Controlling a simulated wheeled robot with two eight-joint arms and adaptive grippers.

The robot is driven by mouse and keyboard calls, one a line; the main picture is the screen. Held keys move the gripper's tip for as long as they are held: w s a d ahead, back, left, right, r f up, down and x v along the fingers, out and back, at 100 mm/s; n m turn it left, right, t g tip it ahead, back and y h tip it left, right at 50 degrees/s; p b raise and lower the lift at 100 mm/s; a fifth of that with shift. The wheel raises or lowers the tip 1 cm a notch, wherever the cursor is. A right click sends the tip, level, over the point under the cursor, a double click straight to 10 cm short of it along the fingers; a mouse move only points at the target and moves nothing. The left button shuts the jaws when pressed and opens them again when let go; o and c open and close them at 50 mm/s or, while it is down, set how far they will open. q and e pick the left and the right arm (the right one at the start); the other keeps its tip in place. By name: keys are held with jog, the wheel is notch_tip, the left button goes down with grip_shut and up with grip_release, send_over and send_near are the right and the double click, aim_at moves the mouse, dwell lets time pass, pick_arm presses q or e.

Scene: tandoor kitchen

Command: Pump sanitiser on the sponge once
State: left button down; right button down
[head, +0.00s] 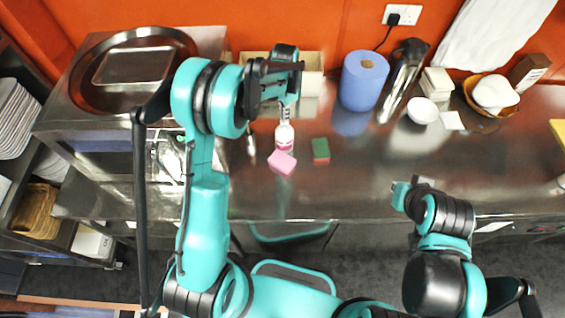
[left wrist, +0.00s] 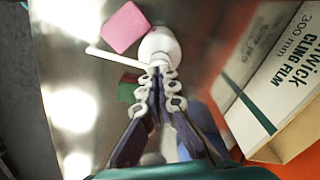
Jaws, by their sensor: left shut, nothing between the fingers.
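A clear sanitiser bottle (head: 284,136) with pink liquid stands upright on the steel counter. Its white pump head (left wrist: 158,45) shows in the left wrist view, with the thin nozzle reaching left past the pink sponge. The pink sponge (head: 282,162) lies flat in front of the bottle; it also shows in the left wrist view (left wrist: 126,27). My left gripper (head: 286,108) is shut and empty, fingers pointing down over the pump head (left wrist: 160,70). I cannot tell whether the fingertips touch it. My right arm ends near the counter's front edge; its fingers cannot be made out.
A green and red block (head: 320,150) lies right of the bottle. A cling film box (left wrist: 280,85) is beside my left gripper. The front counter is mostly clear.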

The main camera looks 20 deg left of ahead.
dwell(0.3)
pick_arm(q)
jog(key=shift+r+p, duration=0.75)
jog(key=shift+r, duration=0.75)
notch_tip(320, 180, up, 6)
jog(key=p, duration=0.3)
dwell(0.4)
